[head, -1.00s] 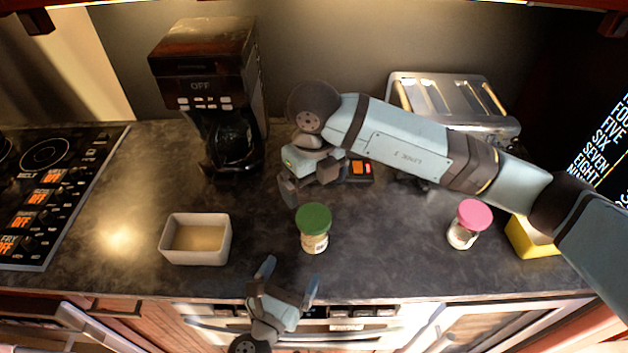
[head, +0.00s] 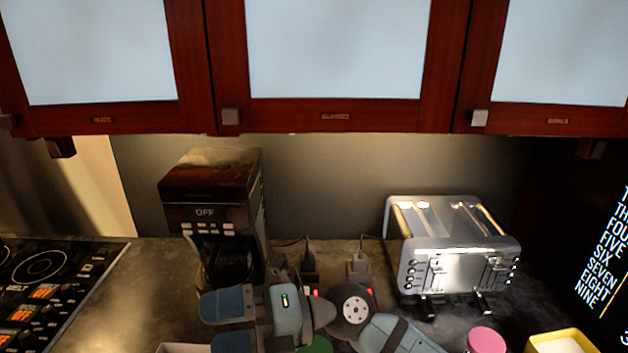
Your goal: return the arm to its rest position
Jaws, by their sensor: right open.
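My right gripper (head: 213,322) is low in the head view, in front of the coffee maker. Its two blue-grey fingers point left and are spread apart, with nothing between them. My right arm (head: 400,338) is bent at a dark round joint and runs out through the bottom edge of the picture. My left gripper is outside the view.
A dark coffee maker (head: 212,187) and a silver toaster (head: 455,265) stand at the back of the counter. A green lid (head: 318,346), a pink lid (head: 487,341) and a yellow container (head: 560,342) show at the bottom. Wall cabinets (head: 335,122) hang above.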

